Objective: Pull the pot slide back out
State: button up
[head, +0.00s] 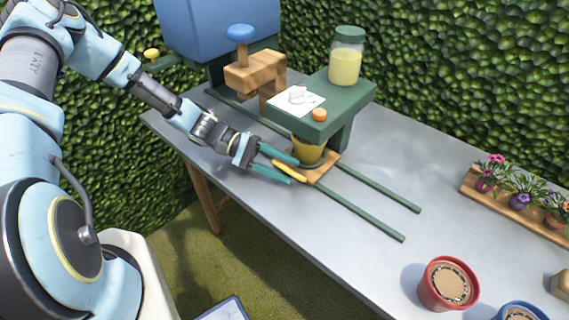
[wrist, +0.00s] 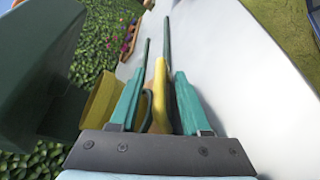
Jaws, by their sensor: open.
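The pot slide is a small wooden plate (head: 324,166) on two green rails (head: 362,212), under the front of a green stand (head: 345,98). A yellow pot (head: 308,153) stands on it, its upper part hidden by the stand. A yellow handle (head: 288,171) sticks out at the slide's left front. My gripper (head: 294,171) is open, with its teal fingers on either side of the handle. In the wrist view the handle (wrist: 159,92) lies between the fingers, and the pot (wrist: 102,103) is just outside the left finger. I cannot tell whether a finger touches the handle.
The stand carries a jar (head: 345,58), a white card and an orange button (head: 319,114). The rails run clear toward the right. A red pot (head: 448,284) and a flower tray (head: 520,208) are farther right.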

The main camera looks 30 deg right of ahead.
jog(key=shift+s+d, duration=0.1)
jog(key=shift+s, duration=0.05)
jog(key=shift+c, duration=0.3)
grip_shut()
dwell(1.1)
